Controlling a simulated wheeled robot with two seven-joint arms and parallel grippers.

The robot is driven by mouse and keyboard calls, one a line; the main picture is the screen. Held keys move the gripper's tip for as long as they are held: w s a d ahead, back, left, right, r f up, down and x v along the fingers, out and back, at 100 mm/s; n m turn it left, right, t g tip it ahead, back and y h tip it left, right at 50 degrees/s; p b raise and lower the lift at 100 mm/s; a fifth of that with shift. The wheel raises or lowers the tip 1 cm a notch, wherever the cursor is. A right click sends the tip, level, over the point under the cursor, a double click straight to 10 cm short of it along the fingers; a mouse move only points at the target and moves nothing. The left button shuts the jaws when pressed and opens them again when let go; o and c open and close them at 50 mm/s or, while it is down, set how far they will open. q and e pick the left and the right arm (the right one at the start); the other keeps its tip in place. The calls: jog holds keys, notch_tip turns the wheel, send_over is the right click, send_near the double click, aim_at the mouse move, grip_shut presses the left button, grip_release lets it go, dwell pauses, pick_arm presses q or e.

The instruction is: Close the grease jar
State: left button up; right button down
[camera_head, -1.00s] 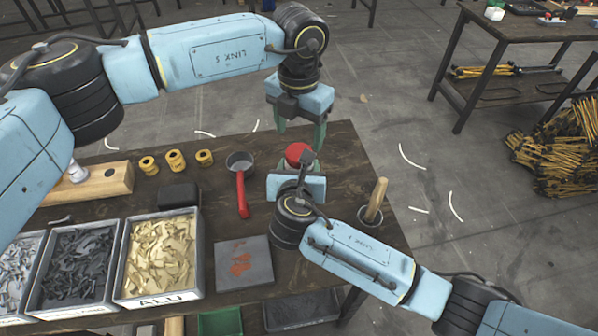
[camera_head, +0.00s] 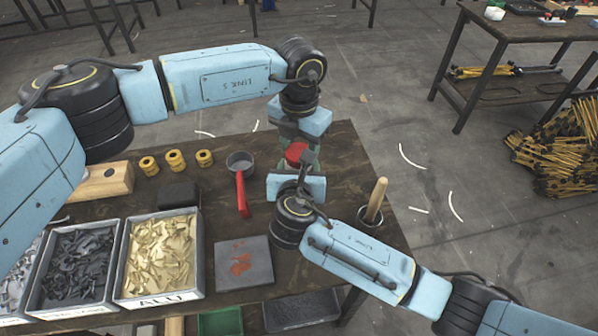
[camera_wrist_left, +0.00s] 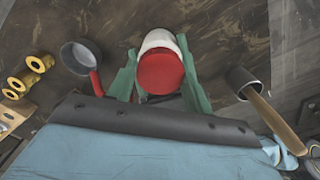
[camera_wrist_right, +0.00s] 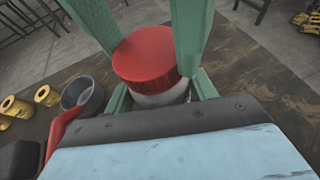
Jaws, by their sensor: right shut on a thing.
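The grease jar has a white body (camera_wrist_right: 165,97) and a red lid (camera_wrist_right: 150,57), seated on top of it in the right wrist view. The lid also shows in the head view (camera_head: 296,152) and left wrist view (camera_wrist_left: 161,73). My right gripper (camera_wrist_right: 160,95) is shut on the jar's body from the near side. My left gripper (camera_wrist_left: 160,82) points down from above, its green fingers open on either side of the lid. I cannot tell whether they touch it. In the head view the arms partly hide the jar, and whether the lid is tight does not show.
A grey pot with a red handle (camera_head: 241,190) stands left of the jar. A wooden-handled tool in a cup (camera_head: 375,202) stands to the right. Yellow spools (camera_head: 175,160), a grey pad (camera_head: 243,263) and a bin of brass-coloured pieces (camera_head: 160,255) are on the table.

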pick_arm(q)
jog(key=shift+c, duration=0.7)
jog(key=m, duration=0.5)
jog(key=o, duration=1.1)
jog(key=shift+o, duration=0.2)
notch_tip(320, 180, up, 12)
pick_arm(e)
jog(key=shift+c, duration=2.1)
grip_release()
